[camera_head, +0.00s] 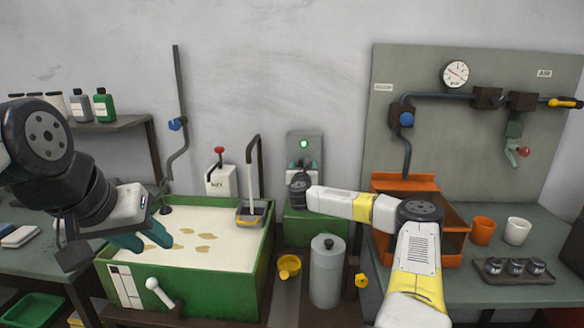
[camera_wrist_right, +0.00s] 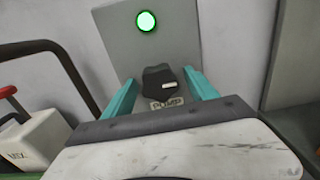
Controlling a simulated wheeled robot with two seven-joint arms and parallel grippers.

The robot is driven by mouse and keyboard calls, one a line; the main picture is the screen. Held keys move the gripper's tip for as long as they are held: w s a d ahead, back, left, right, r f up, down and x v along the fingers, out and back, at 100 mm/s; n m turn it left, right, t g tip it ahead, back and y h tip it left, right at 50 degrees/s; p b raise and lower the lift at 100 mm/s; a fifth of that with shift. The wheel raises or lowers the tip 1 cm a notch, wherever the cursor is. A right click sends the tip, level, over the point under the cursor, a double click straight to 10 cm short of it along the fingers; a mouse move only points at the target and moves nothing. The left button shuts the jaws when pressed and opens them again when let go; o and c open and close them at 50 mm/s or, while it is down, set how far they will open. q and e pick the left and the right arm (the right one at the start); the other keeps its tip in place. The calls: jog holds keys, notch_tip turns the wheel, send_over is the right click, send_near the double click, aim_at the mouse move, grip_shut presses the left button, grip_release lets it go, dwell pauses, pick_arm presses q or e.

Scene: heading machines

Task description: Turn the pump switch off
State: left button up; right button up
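The pump switch (camera_wrist_right: 160,84) is a black knob with a pale mark, above a PUMP label (camera_wrist_right: 167,104) on a grey panel (camera_wrist_right: 188,42). A round green light (camera_wrist_right: 146,21) glows above it; the light also shows in the head view (camera_head: 304,143). My right gripper (camera_wrist_right: 160,76) is open, its teal fingers on either side of the knob, with gaps visible. I cannot tell how far the fingertips are from the panel. In the head view my right wrist partly hides the switch. My left gripper (camera_head: 142,238) is open and empty above the green vat.
The green vat (camera_head: 190,287) of pale liquid stands at left, with a MIX lever box (camera_head: 221,181) behind it.

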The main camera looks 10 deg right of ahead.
jog(key=c, duration=1.3)
jog(key=shift+o, duration=0.2)
jog(key=shift+n, duration=0.4)
jog(key=n, duration=0.3)
jog(key=shift+r+n, duration=0.15)
jog(key=shift+n, duration=0.25)
jog(key=n, duration=0.4)
jog(key=shift+d+n, duration=0.1)
jog(key=shift+n, duration=0.2)
jog(key=n, duration=0.4)
jog(key=shift+r, duration=0.1)
jog(key=n, duration=0.4)
jog(key=shift+d+n, duration=0.1)
jog(key=shift+n, duration=0.2)
